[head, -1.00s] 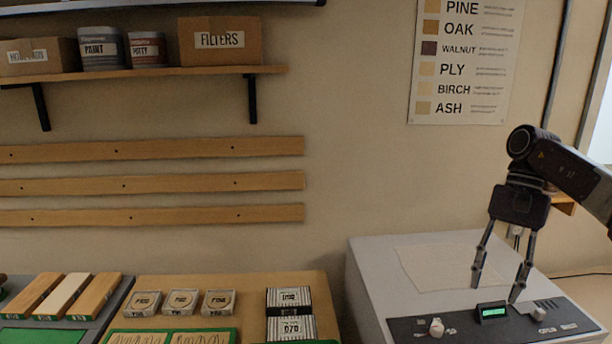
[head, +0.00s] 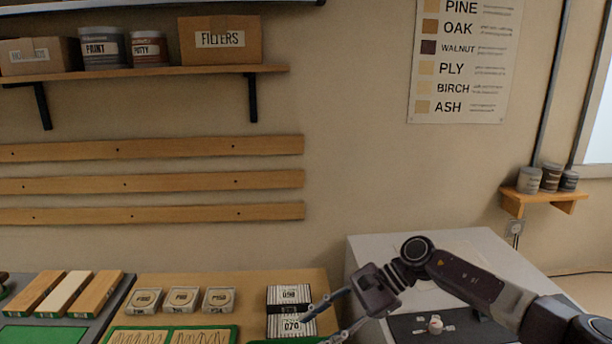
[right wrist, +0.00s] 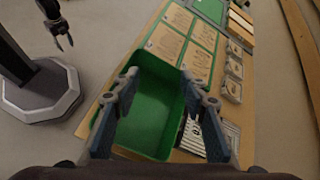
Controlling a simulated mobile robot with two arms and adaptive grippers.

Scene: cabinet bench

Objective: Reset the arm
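My right gripper (head: 314,328) reaches left and down in the head view, near the striped boxes at the table's right end. Its two fingers are spread. In the right wrist view my right gripper (right wrist: 158,76) is open above a green tray (right wrist: 150,113), with nothing between the fingers. My left gripper (right wrist: 62,38) hangs at the upper left of the right wrist view, small, with its fingers apart and empty. It is not in the head view.
A grey machine (head: 385,250) with a dark control panel stands right of the wooden table (head: 250,285). Striped boxes (head: 290,295), small round-labelled boxes (head: 183,300) and wood blocks (head: 65,293) sit on the benches. A shelf (head: 150,73) hangs above.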

